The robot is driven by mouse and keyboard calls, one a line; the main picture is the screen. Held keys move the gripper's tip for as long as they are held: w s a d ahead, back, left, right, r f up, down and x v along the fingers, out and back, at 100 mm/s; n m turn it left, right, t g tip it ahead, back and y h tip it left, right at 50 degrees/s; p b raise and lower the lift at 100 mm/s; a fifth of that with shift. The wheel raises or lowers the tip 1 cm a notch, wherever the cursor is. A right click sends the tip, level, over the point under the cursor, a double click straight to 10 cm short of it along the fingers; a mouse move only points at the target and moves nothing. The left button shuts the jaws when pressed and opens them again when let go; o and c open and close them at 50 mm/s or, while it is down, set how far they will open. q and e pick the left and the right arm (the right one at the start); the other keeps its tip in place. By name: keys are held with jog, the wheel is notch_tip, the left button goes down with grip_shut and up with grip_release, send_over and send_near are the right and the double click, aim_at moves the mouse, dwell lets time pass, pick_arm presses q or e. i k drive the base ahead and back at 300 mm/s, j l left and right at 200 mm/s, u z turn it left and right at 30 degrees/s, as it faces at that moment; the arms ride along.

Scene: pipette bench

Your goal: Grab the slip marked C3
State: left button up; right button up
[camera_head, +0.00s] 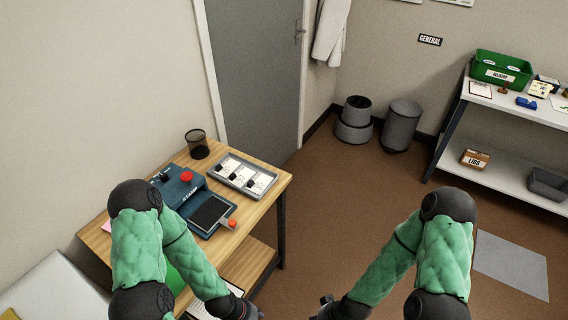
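A grey tray (243,175) on the wooden table holds white slips (240,176) side by side, with black marks or parts on them. The lettering is too small to read, so I cannot tell which slip is C3. My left gripper (246,310) is at the bottom edge, in front of the table and well apart from the tray. My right gripper (326,302) is at the bottom centre, over the floor. Both are mostly cut off by the frame edge, so their fingers cannot be judged.
A blue stamp device (178,188) with a red knob and a dark pad (210,212) sit beside the tray on the wooden table (272,180). A black mesh cup (198,145) stands behind. A white shelf (510,100) with a green bin (500,72) is at right. Brown floor lies between.

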aim_at(261, 181)
jog(key=i+l, duration=0.55)
jog(key=l, duration=0.2)
jog(key=i+l+u, duration=0.1)
jog(key=i+l, duration=0.45)
jog(key=l, duration=0.25)
jog(key=i+l+u, duration=0.1)
jog(key=i+l, duration=0.2)
jog(key=l, duration=0.1)
